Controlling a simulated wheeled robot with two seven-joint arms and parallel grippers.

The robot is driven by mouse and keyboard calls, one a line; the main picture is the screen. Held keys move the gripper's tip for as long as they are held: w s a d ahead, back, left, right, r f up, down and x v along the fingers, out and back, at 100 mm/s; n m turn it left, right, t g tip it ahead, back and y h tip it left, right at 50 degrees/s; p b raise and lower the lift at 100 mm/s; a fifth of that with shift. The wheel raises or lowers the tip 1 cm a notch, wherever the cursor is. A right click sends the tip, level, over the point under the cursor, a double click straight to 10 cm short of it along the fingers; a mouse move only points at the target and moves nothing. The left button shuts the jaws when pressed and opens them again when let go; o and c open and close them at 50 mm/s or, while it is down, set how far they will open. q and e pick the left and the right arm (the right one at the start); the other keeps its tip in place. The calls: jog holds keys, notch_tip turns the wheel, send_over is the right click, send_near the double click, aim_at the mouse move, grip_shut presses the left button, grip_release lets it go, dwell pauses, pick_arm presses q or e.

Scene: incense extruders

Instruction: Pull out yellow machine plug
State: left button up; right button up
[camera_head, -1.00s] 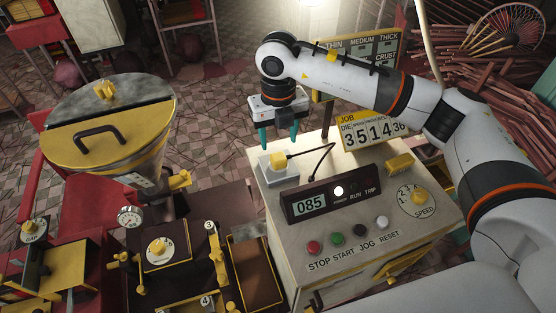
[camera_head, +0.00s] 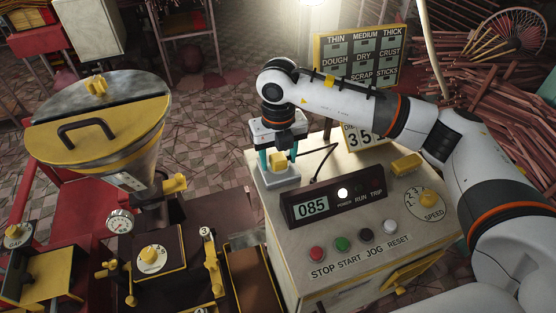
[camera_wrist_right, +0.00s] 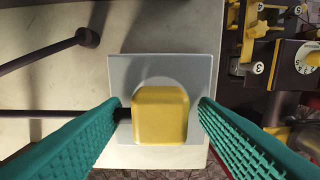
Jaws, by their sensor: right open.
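The yellow plug (camera_head: 278,160) sits in a grey socket block (camera_head: 280,181) at the far left corner of the control cabinet's top. A black cord runs from it toward the display box. My right gripper (camera_head: 279,160) is low over the socket, its teal fingers on either side of the plug. In the right wrist view the plug (camera_wrist_right: 160,115) lies between the two open fingers (camera_wrist_right: 162,118), with a gap on both sides. My left gripper is not in view.
The cabinet top (camera_head: 345,185) carries a display box (camera_head: 335,199) reading 085, coloured buttons and a speed dial (camera_head: 427,205). A yellow-lidded hopper machine (camera_head: 95,140) stands at left. A sign board (camera_head: 358,55) is behind my right arm.

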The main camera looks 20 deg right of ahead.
aim_at(278, 157)
jog(key=shift+b, duration=0.55)
dwell(0.7)
grip_shut()
jog(key=shift+r, duration=0.15)
jog(key=shift+r+p, duration=1.25)
jog(key=shift+r, duration=1.65)
